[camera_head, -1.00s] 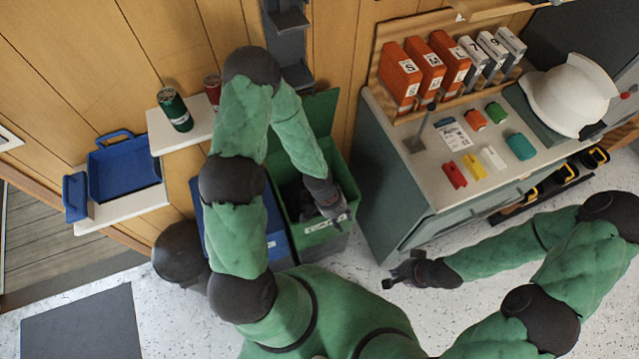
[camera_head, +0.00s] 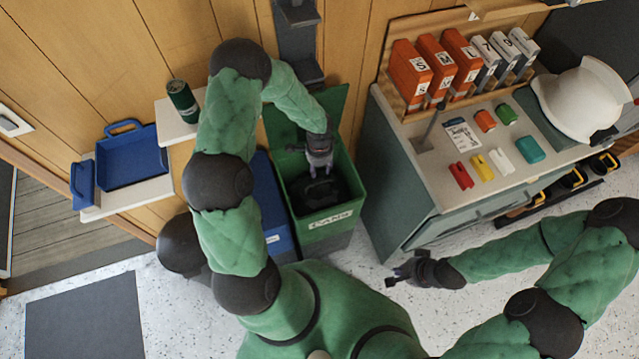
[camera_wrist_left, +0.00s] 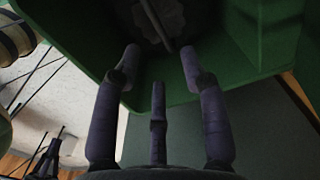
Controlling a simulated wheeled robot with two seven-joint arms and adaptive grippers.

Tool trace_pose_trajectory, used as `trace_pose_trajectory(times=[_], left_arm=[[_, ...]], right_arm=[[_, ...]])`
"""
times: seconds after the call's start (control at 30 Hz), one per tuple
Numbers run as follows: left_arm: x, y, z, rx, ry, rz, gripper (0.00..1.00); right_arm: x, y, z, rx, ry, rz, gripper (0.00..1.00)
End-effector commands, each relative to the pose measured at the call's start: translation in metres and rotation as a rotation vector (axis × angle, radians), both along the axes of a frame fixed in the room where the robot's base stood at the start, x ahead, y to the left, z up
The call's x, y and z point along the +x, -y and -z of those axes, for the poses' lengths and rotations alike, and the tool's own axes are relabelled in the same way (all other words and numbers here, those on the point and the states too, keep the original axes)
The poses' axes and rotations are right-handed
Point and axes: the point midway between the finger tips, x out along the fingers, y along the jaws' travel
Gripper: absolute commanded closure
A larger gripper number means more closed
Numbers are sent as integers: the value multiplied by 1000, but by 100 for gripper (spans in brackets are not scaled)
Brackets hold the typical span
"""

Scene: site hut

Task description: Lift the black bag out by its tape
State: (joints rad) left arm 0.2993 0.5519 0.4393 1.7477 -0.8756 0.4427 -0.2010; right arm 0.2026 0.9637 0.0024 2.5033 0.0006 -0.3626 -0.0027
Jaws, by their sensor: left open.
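The black bag (camera_head: 318,197) lies inside the green bin (camera_head: 345,165), below its rim. My left gripper (camera_head: 318,172) is open, pointing down over the back half of the bin, and hides part of the bag. In the left wrist view, the spread fingers of the left gripper (camera_wrist_left: 160,60) reach toward the dark bag (camera_wrist_left: 150,18), with nothing seen between them. A thin strip runs over the bag there, but I cannot tell whether it is the tape. My right gripper (camera_head: 405,272) is off to the right, above the floor; its opening is unclear.
A blue bin (camera_head: 276,215) stands left of the green bin. A grey-green cabinet (camera_head: 395,190) with binders, small coloured items and a white helmet (camera_head: 580,98) stands to the right. The green lid (camera_head: 335,108) stands up behind the bin. A shelf holds a green can (camera_head: 182,100).

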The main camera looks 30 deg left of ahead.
Motion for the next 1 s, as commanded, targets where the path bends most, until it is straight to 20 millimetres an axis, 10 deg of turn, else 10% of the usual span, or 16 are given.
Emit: trace_pose_trajectory(times=[1.0], left_arm=[[0, 0, 114, -1, 0, -2, 57]], right_arm=[[0, 0, 94, 0, 0, 0, 100]])
